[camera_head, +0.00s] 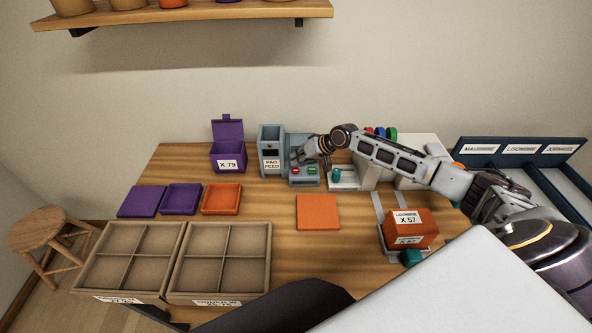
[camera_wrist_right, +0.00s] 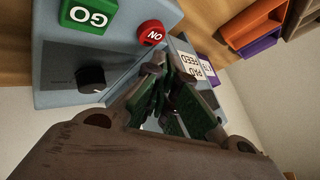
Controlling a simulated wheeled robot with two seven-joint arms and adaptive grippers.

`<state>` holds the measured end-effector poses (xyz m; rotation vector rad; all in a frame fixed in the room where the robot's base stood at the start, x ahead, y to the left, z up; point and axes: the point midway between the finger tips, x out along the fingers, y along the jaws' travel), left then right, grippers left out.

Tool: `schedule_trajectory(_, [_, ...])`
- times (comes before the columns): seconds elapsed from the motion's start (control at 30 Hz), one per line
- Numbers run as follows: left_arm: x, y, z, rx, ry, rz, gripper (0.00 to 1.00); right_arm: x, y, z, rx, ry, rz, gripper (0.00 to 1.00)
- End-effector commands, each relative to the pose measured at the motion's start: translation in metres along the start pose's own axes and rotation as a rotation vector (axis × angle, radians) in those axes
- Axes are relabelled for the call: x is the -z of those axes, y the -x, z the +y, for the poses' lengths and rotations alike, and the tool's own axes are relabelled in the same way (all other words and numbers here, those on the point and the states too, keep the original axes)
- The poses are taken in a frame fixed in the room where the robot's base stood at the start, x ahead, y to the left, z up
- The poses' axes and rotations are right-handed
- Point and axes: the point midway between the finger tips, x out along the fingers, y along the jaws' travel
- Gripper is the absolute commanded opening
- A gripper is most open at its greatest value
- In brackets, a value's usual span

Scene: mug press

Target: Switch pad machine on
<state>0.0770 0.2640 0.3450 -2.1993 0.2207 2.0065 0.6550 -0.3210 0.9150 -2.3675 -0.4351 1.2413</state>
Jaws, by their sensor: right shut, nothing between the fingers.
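The pad machine (camera_head: 271,140) is a blue-grey box labelled PAD FEED, standing at the back middle of the table. Beside it is its control part (camera_head: 304,182), with a red button (camera_head: 296,170) and a green button (camera_head: 311,170). In the right wrist view the red button (camera_wrist_right: 150,33) reads ON, the green button (camera_wrist_right: 100,15) reads GO, and a black knob (camera_wrist_right: 91,79) sits below them. My right gripper (camera_head: 296,160) is shut and empty, its tips close to the red button. I cannot tell whether they touch. My left gripper is out of view.
A purple lidded box (camera_head: 228,155) stands left of the machine. Purple and orange trays and compartment trays (camera_head: 128,258) lie in front and left. An orange box (camera_head: 408,228) is at right. An orange pad (camera_head: 317,212) lies in the middle.

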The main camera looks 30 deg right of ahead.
Motion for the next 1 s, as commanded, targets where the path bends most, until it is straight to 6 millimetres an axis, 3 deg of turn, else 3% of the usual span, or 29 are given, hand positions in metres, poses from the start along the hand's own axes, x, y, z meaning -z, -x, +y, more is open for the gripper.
schedule_trajectory(1.0, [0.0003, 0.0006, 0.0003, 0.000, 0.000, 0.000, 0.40, -0.0045, -0.0059, 0.0045, 0.000, 0.000, 0.000, 0.00])
